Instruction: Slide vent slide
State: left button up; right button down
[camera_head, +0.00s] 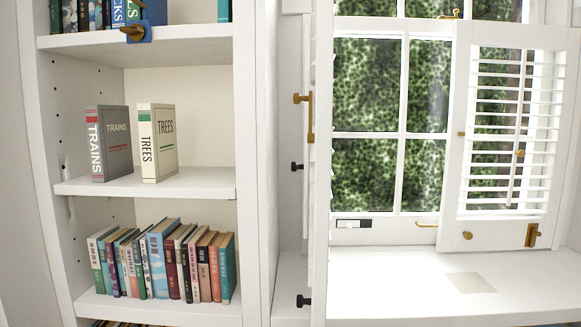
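A small vent slide (352,224) sits on the bottom rail of the window (390,130), near its left corner. Fine detail of the vent slide is too small to tell. Neither my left gripper nor my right gripper is in view.
A louvred white shutter (510,130) with brass hardware stands right of the vent. A shutter edge with a brass handle (309,117) stands at left. The windowsill (400,285) is mostly clear. A white bookcase (250,120) with books fills the left side.

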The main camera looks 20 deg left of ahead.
aim_at(349, 224)
jog(key=j, duration=0.85)
jog(key=k+l+u, duration=0.1)
jog(key=l, duration=0.3)
jog(key=k+l+u, duration=0.1)
jog(key=l, duration=0.3)
jog(key=k+l+u, duration=0.1)
jog(key=l, duration=0.3)
jog(key=k+l+u, duration=0.1)
jog(key=l, duration=0.25)
jog(key=k+l+u, duration=0.1)
jog(key=k+l, duration=0.15)
jog(key=i+z, duration=0.1)
jog(key=z, duration=0.85)
jog(key=i+j+z, duration=0.1)
jog(key=j+z, duration=0.95)
jog(key=j, duration=0.4)
jog(key=k+j+z, duration=0.15)
jog(key=j, duration=0.4)
